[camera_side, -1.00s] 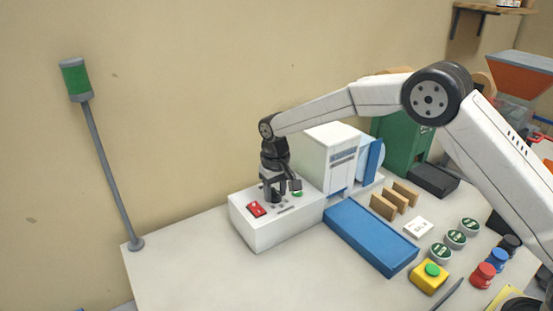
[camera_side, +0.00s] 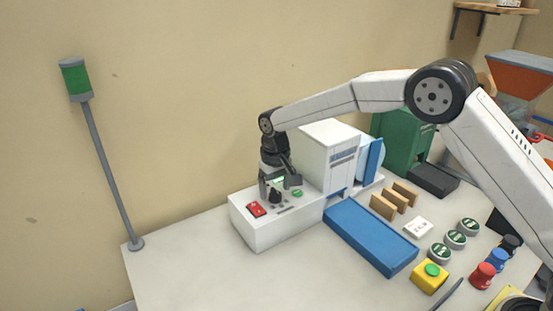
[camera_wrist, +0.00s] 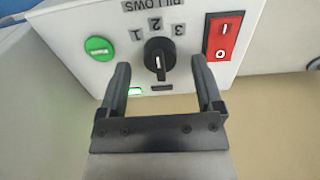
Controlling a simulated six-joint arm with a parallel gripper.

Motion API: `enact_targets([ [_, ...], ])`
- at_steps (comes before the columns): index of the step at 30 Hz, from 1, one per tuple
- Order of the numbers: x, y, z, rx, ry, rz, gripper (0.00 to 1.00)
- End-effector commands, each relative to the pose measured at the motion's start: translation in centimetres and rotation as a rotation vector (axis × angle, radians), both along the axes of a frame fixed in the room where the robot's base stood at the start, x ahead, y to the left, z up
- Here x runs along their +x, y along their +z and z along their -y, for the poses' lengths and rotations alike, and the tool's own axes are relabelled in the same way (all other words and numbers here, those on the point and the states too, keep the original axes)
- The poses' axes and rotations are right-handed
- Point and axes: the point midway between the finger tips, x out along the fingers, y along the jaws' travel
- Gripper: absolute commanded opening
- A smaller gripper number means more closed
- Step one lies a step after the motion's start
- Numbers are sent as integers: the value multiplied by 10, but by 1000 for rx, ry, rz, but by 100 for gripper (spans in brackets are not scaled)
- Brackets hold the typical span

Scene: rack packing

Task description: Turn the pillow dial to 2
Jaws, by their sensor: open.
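The pillow dial (camera_wrist: 160,56) is a black round knob with a white line, on the white control box (camera_side: 262,235). In the wrist view the marks 1, 2 and 3 curve along its upper side under the word PILLOWS. The white line shows on the knob's lower half, running nearly straight up and down in line with the 2. My gripper (camera_wrist: 160,66) is open, with one finger left and one right of the dial, both apart from it. In the side view my gripper (camera_side: 278,186) is just above the dial (camera_side: 274,197).
A red rocker switch (camera_wrist: 223,36) is close to the right finger in the wrist view. A green button (camera_wrist: 99,48) is on the left, and a small lit green lamp (camera_wrist: 134,91) is near the left finger. A white housing (camera_side: 325,155) rises behind the box.

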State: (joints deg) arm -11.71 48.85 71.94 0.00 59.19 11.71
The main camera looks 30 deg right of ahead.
Motion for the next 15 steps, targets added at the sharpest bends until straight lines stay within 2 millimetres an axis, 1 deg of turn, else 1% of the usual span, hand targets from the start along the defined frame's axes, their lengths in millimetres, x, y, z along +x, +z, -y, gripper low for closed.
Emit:
enact_targets([
  [9, 0, 42, 0, 1, 0, 3, 84],
  [15, 0, 61, 0, 0, 0, 1, 84],
])
